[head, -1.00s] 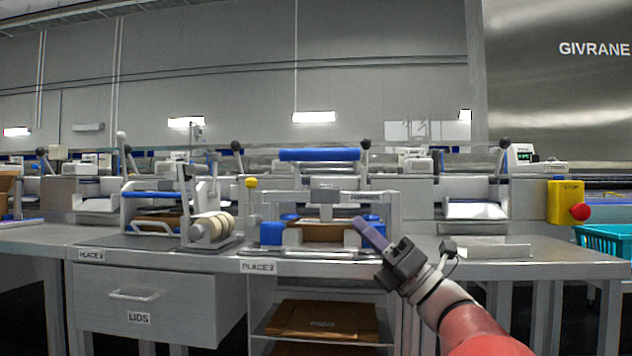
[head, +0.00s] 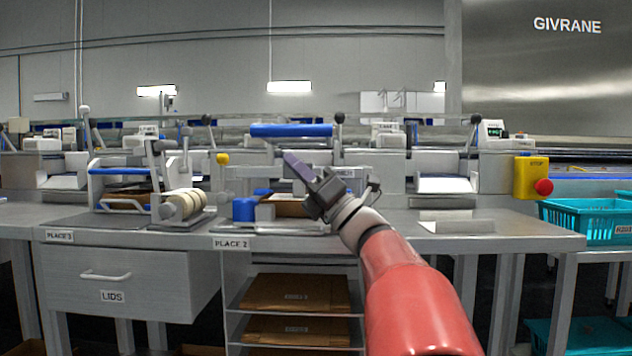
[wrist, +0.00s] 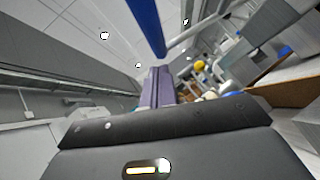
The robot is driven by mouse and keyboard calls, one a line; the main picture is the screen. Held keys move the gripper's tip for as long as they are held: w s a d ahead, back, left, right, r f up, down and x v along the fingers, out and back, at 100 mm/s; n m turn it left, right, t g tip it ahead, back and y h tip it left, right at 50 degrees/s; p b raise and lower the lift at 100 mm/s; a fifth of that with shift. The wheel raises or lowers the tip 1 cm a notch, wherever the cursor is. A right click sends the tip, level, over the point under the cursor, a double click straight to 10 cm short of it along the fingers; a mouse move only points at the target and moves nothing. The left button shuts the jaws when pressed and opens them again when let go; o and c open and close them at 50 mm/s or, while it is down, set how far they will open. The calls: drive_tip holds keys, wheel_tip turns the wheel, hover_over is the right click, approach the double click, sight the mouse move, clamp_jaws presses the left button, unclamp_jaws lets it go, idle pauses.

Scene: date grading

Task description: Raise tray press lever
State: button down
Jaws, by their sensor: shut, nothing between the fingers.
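The tray press stands at PLACE 2, a grey frame with a blue-gripped lever bar (head: 290,130) across its top and a brown tray (head: 283,208) low inside it. My gripper (head: 288,157) is shut and empty. Its purple fingers point up and left, just below the blue bar in the head view, and look apart from it. In the wrist view the blue bar (wrist: 147,25) runs above the shut fingers (wrist: 158,72). My arm and gripper hide the right part of the press.
A yellow knob (head: 223,158) stands at the press's left, and shows in the wrist view (wrist: 200,65). A tape sealer (head: 183,206) is on the bench to the left. A yellow stop box (head: 530,178) and turquoise crate (head: 580,222) are at the right.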

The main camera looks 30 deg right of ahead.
drive_tip(key=shift+w+d+r+p, duration=0.1)
drive_tip(key=shift+w+d+r, duration=0.1)
drive_tip(key=shift+r, duration=0.3)
drive_tip(key=shift+w+d+r+p, duration=0.15)
drive_tip(key=shift+d+r, duration=0.05)
drive_tip(key=shift+r, duration=0.25)
drive_tip(key=shift+w+d+r+p, duration=0.1)
drive_tip(key=shift+w+d+r, duration=0.1)
drive_tip(key=shift+r, duration=0.3)
